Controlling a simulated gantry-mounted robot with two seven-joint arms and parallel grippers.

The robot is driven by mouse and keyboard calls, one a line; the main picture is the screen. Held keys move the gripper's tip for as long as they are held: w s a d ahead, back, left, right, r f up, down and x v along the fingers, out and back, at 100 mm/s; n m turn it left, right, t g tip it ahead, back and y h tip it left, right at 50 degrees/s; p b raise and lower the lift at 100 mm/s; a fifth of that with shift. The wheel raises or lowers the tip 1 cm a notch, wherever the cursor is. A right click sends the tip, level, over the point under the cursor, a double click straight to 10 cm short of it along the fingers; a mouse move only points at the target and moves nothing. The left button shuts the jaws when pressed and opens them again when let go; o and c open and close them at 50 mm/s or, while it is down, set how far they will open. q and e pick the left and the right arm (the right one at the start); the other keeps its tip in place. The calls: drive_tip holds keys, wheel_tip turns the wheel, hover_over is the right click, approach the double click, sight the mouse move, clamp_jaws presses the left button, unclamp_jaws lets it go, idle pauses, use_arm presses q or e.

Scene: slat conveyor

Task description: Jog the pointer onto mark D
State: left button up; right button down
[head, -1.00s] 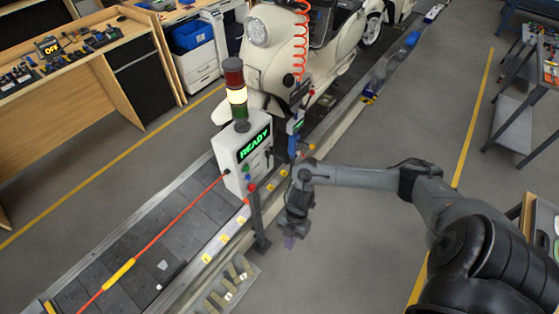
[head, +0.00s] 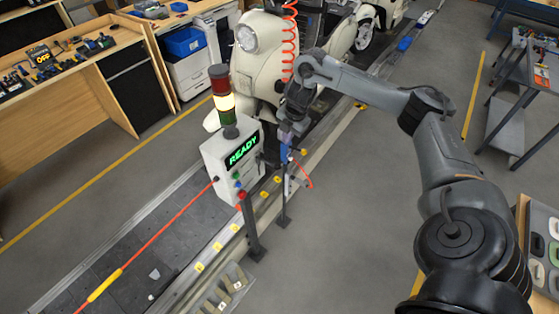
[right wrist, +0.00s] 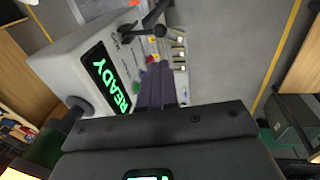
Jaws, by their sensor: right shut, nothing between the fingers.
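A white control box (head: 233,160) stands at the conveyor's side, with a green READY display (head: 242,148) and a few coloured buttons (head: 240,188) on its front. Small yellow tags (head: 217,246) line the conveyor's near rail; I cannot read their letters or pick out mark D. I cannot identify the pointer for certain; a thin red piece (head: 303,172) shows beside a dark post. My right gripper (head: 287,145) is shut and empty, pointing down just right of the box. In the right wrist view its purple fingers (right wrist: 156,86) are together beside the box's front (right wrist: 80,65). My left gripper is out of view.
A stack light (head: 222,95) with its middle lit rises from the box. A cream scooter (head: 260,65) stands on the conveyor behind. An orange-red cord with a yellow sleeve (head: 104,286) runs along the slats (head: 140,245). Dark posts (head: 252,230) stand by the rail.

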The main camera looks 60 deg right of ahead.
drive_tip(key=b, duration=0.3)
hover_over(278, 165)
drive_tip(key=s, duration=0.2)
wheel_tip(278, 165, down, 10)
drive_tip(key=shift+w+f+p, duration=0.15)
drive_tip(key=shift+w+f, duration=0.1)
drive_tip(key=shift+f, duration=0.3)
drive_tip(key=shift+w+f+p, duration=0.15)
drive_tip(key=shift+w+f, duration=0.05)
drive_tip(key=shift+f, duration=0.3)
drive_tip(key=shift+w+d+f, duration=0.1)
drive_tip(key=shift+w+f, duration=0.1)
drive_tip(key=shift+f, duration=0.65)
